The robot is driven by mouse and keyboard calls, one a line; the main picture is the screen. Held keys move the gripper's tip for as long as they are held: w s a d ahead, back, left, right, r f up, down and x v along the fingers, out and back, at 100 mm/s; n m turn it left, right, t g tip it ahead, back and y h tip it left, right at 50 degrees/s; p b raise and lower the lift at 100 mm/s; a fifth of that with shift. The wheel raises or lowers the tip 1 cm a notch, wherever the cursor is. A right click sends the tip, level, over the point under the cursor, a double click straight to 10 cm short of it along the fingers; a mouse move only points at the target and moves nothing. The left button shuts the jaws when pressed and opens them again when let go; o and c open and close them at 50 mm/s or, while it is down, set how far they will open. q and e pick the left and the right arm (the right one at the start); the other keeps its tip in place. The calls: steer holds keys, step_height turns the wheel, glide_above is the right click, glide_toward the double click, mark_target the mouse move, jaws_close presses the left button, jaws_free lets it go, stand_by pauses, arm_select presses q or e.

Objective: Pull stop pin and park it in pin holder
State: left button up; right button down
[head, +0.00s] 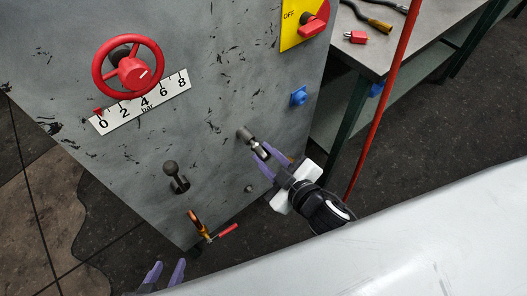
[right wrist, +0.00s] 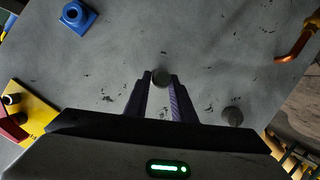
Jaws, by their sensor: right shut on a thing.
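The stop pin appears to be the short grey cylinder (head: 247,136) at the grey machine panel. It has a dark end and a brighter metal part. My right gripper (head: 262,158) is shut on it, with purple fingers either side. In the right wrist view its round dark end (right wrist: 161,76) shows at the fingertips. I cannot tell whether it is still seated in the panel. A blue square socket (head: 298,96), likely the pin holder, is up and right of the gripper; it also shows in the right wrist view (right wrist: 75,17). My left gripper (head: 165,270) is open and empty, low in the head view.
A dark knob (head: 173,175) sticks out of the panel left of my right gripper. A copper pipe with a red lever (head: 211,230) is below. A red handwheel (head: 128,66), scale and yellow OFF switch (head: 306,22) are above. A bench (head: 390,55) stands right, behind a red hose (head: 380,100).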

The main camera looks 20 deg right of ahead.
steer(key=shift+s+d, duration=0.25)
steer(key=shift+s, duration=0.4)
steer(key=shift+s+d, duration=0.2)
steer(key=shift+s, duration=0.5)
steer(key=shift+s+d, duration=0.25)
steer(key=shift+s, duration=0.4)
